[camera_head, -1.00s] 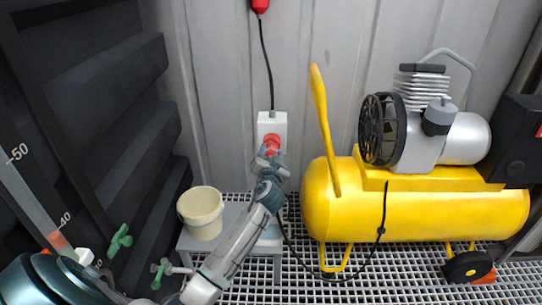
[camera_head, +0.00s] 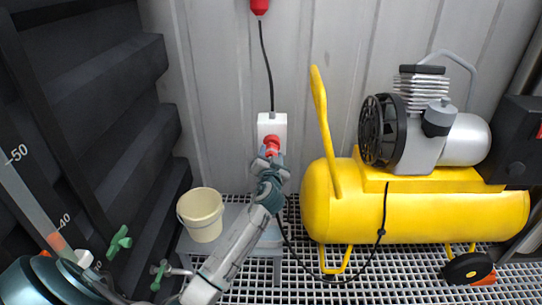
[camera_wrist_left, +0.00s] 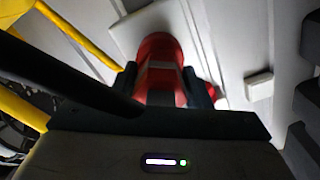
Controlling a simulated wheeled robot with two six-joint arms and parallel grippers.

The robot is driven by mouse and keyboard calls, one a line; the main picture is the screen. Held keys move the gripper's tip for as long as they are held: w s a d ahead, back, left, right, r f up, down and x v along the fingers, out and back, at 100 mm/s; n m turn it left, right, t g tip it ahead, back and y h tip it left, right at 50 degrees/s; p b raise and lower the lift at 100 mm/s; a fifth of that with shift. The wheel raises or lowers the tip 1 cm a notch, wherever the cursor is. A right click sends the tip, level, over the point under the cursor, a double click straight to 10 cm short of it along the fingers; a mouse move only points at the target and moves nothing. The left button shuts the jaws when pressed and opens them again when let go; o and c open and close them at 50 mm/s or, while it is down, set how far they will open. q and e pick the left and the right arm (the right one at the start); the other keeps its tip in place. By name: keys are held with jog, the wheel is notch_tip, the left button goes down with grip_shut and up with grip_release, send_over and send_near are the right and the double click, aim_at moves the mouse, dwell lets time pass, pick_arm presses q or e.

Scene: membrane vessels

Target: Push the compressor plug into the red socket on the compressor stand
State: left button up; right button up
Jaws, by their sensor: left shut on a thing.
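The red plug (camera_wrist_left: 163,72) is between the fingers of my left gripper (camera_head: 268,158), which is shut on it. In the head view the plug's red body (camera_head: 272,145) shows just above the fingertips, in front of the white socket box (camera_head: 272,124) on the compressor stand. The red socket face is mostly hidden behind the plug, and I cannot tell how deep the plug sits. In the wrist view the plug points toward the pale box and wall, with a bit of red (camera_wrist_left: 218,96) beside the right finger. My right gripper is not in view.
The yellow compressor (camera_head: 415,210) stands to the right; its black cable (camera_head: 384,205) hangs and loops over the grating (camera_head: 380,262). A cream bucket (camera_head: 201,214) stands left of my arm on a grey stand. Dark ribbed panels (camera_head: 110,110) fill the left.

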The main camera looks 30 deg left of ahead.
pick_arm(q)
jog(key=shift+w+a, duration=0.3)
jog(key=shift+w, duration=0.15)
jog(key=o, duration=1.4)
jog(key=shift+c, duration=0.2)
